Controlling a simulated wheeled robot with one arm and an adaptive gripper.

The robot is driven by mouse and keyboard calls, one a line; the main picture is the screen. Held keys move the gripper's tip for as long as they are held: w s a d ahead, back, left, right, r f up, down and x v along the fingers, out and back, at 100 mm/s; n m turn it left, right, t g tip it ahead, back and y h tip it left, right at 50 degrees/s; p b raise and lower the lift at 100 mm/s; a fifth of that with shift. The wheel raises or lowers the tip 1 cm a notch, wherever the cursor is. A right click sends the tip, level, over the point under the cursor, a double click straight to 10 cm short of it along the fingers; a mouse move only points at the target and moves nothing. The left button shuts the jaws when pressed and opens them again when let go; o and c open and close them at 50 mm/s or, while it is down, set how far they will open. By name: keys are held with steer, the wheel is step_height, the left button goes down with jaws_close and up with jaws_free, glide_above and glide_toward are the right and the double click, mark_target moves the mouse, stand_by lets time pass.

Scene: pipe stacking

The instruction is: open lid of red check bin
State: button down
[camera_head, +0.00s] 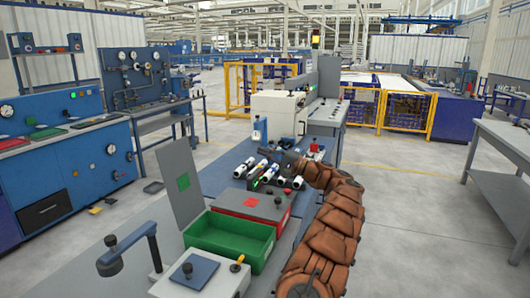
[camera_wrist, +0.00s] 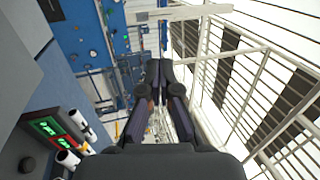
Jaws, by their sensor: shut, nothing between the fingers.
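The red check bin (camera_head: 284,222) stands behind the green bin on the bench in the head view. Its grey lid (camera_head: 232,200) lies shut on top, with a red square and a dark knob (camera_head: 278,201). My gripper (camera_wrist: 156,68) is shut and empty in the wrist view, with its fingertips together. It points away from the bench towards the hall. In the head view my brown-covered arm passes right of the bins and bends left behind the red bin; the fingers are hard to make out there.
The green bin (camera_head: 234,245) is open, its grey lid (camera_head: 178,183) standing upright at the left. Several pipes (camera_head: 268,170) lie behind the red bin. A post with a dark head (camera_head: 109,263) and a box with a blue plate (camera_head: 194,270) stand in front.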

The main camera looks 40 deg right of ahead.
steer(key=p+x, duration=0.2)
steer(key=x, duration=0.8)
steer(key=shift+w+a+p, duration=0.25)
steer(key=shift+w+p, duration=0.05)
steer(key=shift+p, duration=0.05)
steer(key=shift+d, duration=0.1)
stand_by(1.0)
